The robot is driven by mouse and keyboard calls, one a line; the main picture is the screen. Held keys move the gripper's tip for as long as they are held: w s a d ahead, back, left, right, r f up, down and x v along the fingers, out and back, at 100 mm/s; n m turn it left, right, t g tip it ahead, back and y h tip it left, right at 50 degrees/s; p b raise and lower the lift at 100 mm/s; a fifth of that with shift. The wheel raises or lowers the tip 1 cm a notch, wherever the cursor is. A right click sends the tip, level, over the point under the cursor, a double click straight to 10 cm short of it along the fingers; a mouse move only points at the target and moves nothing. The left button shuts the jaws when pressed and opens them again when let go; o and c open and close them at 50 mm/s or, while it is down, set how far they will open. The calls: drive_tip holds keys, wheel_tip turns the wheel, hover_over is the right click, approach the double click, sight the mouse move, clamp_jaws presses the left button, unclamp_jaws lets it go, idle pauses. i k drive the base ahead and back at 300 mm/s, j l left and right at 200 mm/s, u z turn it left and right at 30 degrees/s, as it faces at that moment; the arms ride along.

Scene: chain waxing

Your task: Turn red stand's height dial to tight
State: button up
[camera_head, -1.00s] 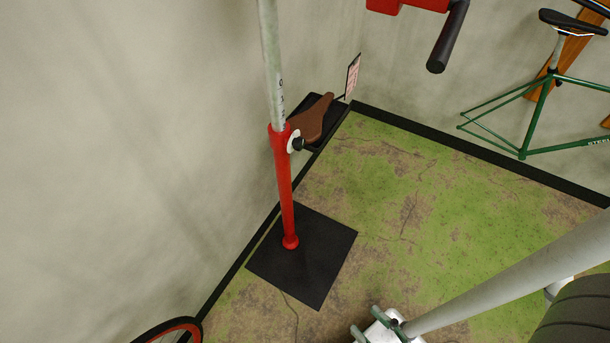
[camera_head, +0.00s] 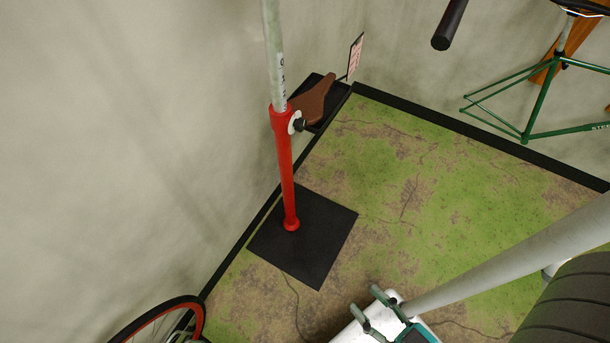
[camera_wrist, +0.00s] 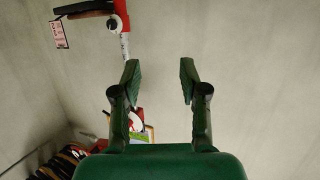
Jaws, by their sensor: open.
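The red stand (camera_head: 285,165) is upright by the wall, with a pale marked post (camera_head: 275,50) rising from its red sleeve and a black square base plate (camera_head: 310,255). Its height dial (camera_head: 297,123), black with a white disc behind it, sits at the sleeve's top, on the right side. Its setting is too small to read. My gripper (camera_head: 367,301) is low in the head view, right of the base plate and apart from the stand. In the wrist view, the green fingers of my gripper (camera_wrist: 160,82) are spread, with nothing between them but wall behind.
A brown saddle (camera_head: 315,100) on a black shelf is right behind the dial. A bicycle wheel (camera_head: 201,318) is at the lower left. A black handle (camera_head: 450,25) hangs at the top. The green floor (camera_head: 430,200) between is clear.

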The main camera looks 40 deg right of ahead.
sight(299, 124)
drive_tip(key=l, duration=0.45)
drive_tip(key=k+l+u, duration=0.1)
drive_tip(key=l, duration=0.3)
drive_tip(key=k+l, duration=0.1)
drive_tip(key=l, duration=0.35)
